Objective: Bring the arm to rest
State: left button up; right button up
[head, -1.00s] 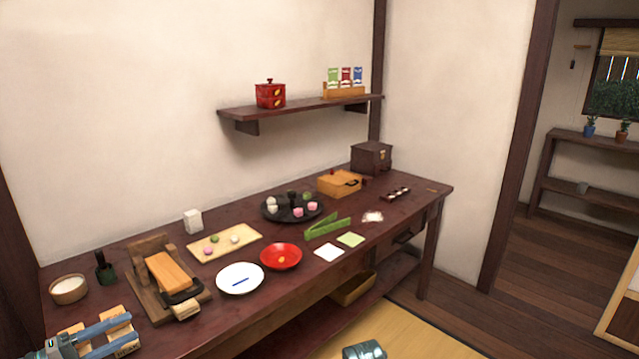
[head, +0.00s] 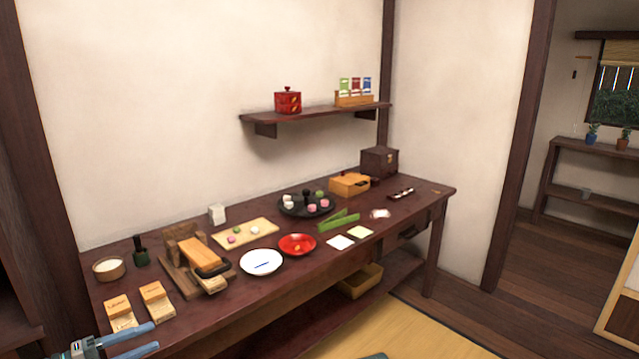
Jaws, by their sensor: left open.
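My left gripper (head: 138,339) is at the bottom left of the head view. It is open and empty, with its two blue fingers pointing right, near the table's front left edge. Two wooden blocks with small dark markings lie on the dark table (head: 300,285) just behind the fingers: a left block (head: 118,307) and a right block (head: 153,290). A gap shows between the gripper and the right block; contact with the left block cannot be told. My right gripper is not in view.
A wooden slicer-like device (head: 195,258), a white plate (head: 261,262), a red bowl (head: 297,244) and a board with sweets (head: 246,233) stand along the table. A wooden cup (head: 109,268) is at the left end. A shelf (head: 318,112) hangs above. Tatami floor (head: 430,330) lies in front.

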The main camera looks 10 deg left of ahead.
pick_arm(q)
jog(key=w+d+f+m+g+y, duration=0.1)
jog(key=w+d+f+m+g, duration=0.1)
jog(key=d+f+g, duration=0.6)
jog(key=w+d+f+m+g+y, duration=0.1)
jog(key=w+d+f+m, duration=0.2)
jog(key=d, duration=0.9)
jog(key=s+d+f+m+g+y, duration=0.2)
jog(key=s+d+f+m+y, duration=0.3)
jog(key=d, duration=0.3)
jog(key=s+d+f+m+g+y, duration=0.2)
jog(key=s+d+f+m+y, duration=0.25)
jog(key=d, duration=0.45)
notch_tip(320, 180, up, 28)
jog(key=w+y+p, duration=0.1)
jog(key=p, duration=2.6)
jog(key=shift+w+a+f, duration=0.15)
jog(key=shift+w+f, duration=0.05)
jog(key=shift+w, duration=0.2)
jog(key=shift+n+y, duration=0.25)
